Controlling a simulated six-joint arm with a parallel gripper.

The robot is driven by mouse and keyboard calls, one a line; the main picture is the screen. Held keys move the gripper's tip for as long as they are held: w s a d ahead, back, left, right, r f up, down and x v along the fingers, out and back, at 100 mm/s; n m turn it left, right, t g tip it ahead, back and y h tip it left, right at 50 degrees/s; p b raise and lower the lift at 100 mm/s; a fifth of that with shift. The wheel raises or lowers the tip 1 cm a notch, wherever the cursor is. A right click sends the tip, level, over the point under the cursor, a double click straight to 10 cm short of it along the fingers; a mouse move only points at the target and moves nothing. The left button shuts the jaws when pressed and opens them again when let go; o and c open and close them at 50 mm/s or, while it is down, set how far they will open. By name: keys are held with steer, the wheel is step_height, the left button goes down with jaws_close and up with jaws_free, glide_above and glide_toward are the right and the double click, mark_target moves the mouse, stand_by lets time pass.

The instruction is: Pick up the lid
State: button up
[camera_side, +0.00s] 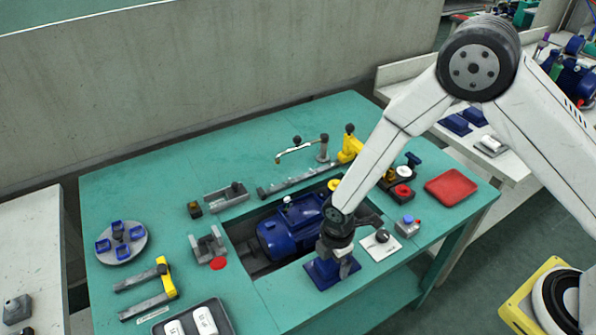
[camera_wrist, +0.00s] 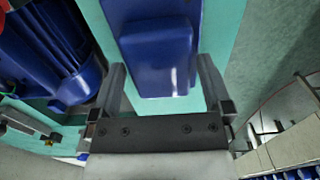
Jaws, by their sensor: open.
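The blue lid (camera_side: 321,274) lies near the front edge of the teal table, just right of the recess. It has a flat plate with a raised block on top. My gripper (camera_side: 342,262) is directly above it, pointing down, and hides part of it. In the wrist view the lid (camera_wrist: 155,50) fills the upper middle. The two fingers of my gripper (camera_wrist: 163,72) are apart, one on each side of the raised block. I cannot tell whether they touch it.
A blue pump (camera_side: 280,235) sits in the recess left of the gripper. A white plate (camera_side: 381,245) with a dark knob lies close on the right, with a small grey-blue box (camera_side: 407,226) beyond. A red tray (camera_side: 451,187) is farther right. A dark tray (camera_side: 224,322) stands front left.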

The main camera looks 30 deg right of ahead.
steer(key=shift+c, duration=0.2)
steer(key=c, duration=1)
steer(key=shift+r, duration=0.1)
steer(key=shift+r, duration=0.6)
steer(key=shift+s+d+r, duration=0.8)
steer(key=shift+s+r, duration=1.15)
steer(key=shift+s, duration=0.25)
steer(key=shift+s+d+r, duration=0.75)
steer(key=shift+s+r, duration=1.2)
steer(key=shift+s, duration=0.25)
steer(key=shift+s+d+r, duration=0.8)
steer(key=shift+s+r, duration=1.15)
steer(key=shift+s, duration=0.25)
steer(key=shift+w, duration=0.1)
